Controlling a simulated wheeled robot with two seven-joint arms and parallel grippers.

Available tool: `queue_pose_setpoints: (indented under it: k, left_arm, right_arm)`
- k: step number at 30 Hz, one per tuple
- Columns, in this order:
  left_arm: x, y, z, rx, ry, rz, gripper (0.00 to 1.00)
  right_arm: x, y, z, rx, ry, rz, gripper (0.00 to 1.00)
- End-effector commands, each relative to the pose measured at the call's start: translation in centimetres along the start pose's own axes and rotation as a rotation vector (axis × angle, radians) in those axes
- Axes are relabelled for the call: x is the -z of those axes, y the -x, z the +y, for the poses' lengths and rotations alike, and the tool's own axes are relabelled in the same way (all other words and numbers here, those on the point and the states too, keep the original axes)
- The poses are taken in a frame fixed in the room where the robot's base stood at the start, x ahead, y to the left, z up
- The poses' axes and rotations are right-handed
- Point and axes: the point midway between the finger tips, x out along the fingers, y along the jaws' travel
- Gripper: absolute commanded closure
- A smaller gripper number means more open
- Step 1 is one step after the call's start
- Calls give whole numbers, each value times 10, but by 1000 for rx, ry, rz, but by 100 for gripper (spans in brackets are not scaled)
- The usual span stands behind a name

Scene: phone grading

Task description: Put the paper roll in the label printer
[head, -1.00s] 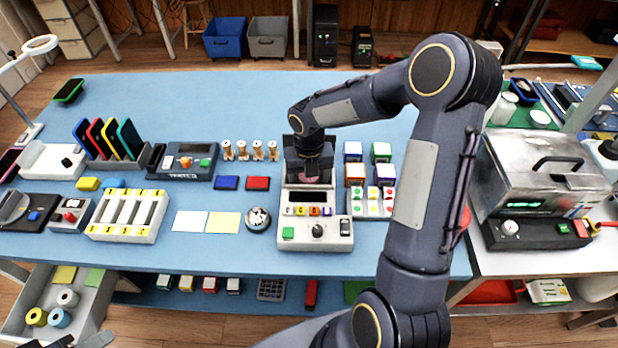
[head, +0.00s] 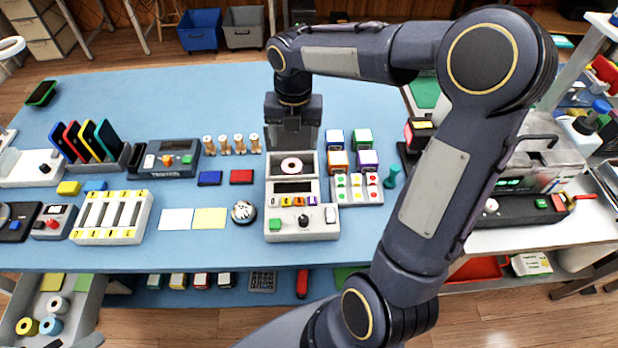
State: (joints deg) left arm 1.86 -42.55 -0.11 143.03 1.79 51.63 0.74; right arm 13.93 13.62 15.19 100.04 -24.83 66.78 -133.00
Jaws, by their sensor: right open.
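The label printer (head: 315,222) is a pale box near the middle of the blue table, with a green button, a dark knob and a row of coloured tabs. The white paper roll (head: 291,165) with a reddish core sits in its dark rear bay and lies flat. My right gripper (head: 292,146) points down just behind and above the roll. It is open, apart from the roll and empty. Its fingertips are small and dark here, so their exact gap is hard to see. I cannot make out my left gripper.
A drawer (head: 88,300) at lower left holds several rolls, white, yellow and blue. Small coloured boxes (head: 338,161) and a button panel (head: 357,191) stand close right of the printer. Wooden spools (head: 239,144) stand left of it. The blue table behind is clear.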

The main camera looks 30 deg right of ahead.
Motion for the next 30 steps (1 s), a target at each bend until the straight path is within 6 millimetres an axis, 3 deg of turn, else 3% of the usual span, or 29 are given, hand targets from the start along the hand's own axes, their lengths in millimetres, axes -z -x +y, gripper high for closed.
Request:
queue_pose_setpoints:
  k: [3, 8, 12, 18, 24, 30]
  left_arm:
    - [0, 0, 0, 0, 0, 0, 64]
    - [0, 0, 0, 0, 0, 0, 64]
    - [0, 0, 0, 0, 0, 0, 64]
    - [0, 0, 0, 0, 0, 0, 64]
    - [0, 0, 0, 0, 0, 0, 64]
    - [0, 0, 0, 0, 0, 0, 64]
  right_arm:
    - [35, 25, -17, -73, -424, -28, 32]
    - [89, 42, -39, -211, -1098, 23, 32]
    - [135, 45, -53, -334, -1676, 164, 32]
    - [182, 37, -61, -417, -2298, 457, 32]
    - [199, 31, -61, -415, -2546, 626, 32]
    - [200, 30, -61, -410, -2566, 638, 32]
